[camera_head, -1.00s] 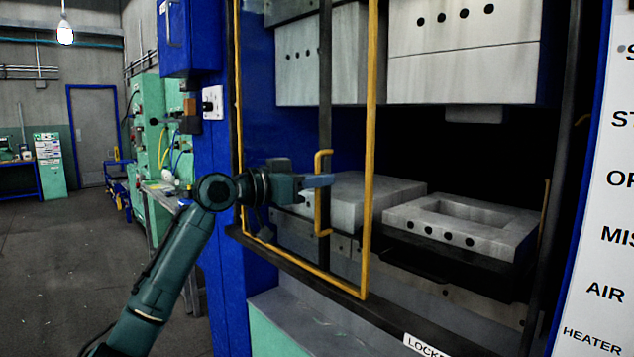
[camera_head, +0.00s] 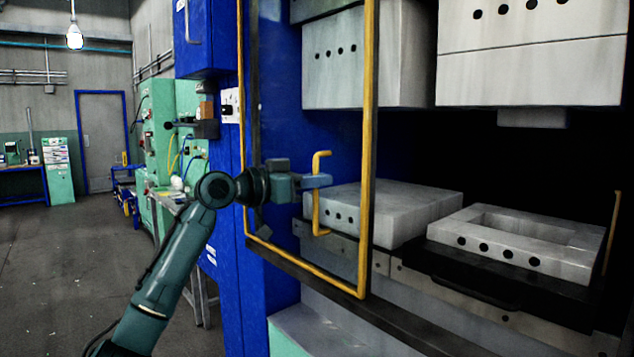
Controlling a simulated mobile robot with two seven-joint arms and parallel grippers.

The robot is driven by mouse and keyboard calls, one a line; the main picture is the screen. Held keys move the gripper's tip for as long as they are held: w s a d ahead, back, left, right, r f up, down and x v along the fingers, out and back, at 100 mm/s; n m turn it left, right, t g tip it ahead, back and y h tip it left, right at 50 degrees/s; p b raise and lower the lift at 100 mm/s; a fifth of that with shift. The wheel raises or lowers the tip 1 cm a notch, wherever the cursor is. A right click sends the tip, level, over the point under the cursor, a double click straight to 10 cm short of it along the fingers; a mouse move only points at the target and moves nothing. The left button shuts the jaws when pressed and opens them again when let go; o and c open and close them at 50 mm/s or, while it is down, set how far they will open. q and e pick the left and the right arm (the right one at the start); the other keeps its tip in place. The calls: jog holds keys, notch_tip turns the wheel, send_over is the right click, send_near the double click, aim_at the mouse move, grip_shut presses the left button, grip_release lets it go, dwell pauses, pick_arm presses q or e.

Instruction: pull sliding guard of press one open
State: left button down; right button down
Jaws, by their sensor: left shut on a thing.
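The sliding guard (camera_head: 369,150) of the press is a yellow-edged frame with a clear middle, standing at the left part of the press opening. Its yellow handle (camera_head: 317,200) is an upright bar with bent ends. My left gripper (camera_head: 316,182) reaches in from the left and is shut on the handle at about its middle height. The fingertips are partly hidden by the handle. To the right of the guard the opening is uncovered. My right gripper is not in view.
Inside the press, a grey lower block (camera_head: 395,208) and a hollow grey mould (camera_head: 525,238) sit below upper blocks (camera_head: 535,55). The blue press post (camera_head: 228,230) stands left of the guard. Open floor (camera_head: 60,270) lies at the left.

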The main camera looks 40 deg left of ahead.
pick_arm(q)
jog(key=shift+a, duration=0.2)
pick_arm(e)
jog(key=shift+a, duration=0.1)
pick_arm(q)
jog(key=c, duration=2)
grip_release()
jog(key=shift+o, duration=0.6)
jog(key=shift+w, duration=0.1)
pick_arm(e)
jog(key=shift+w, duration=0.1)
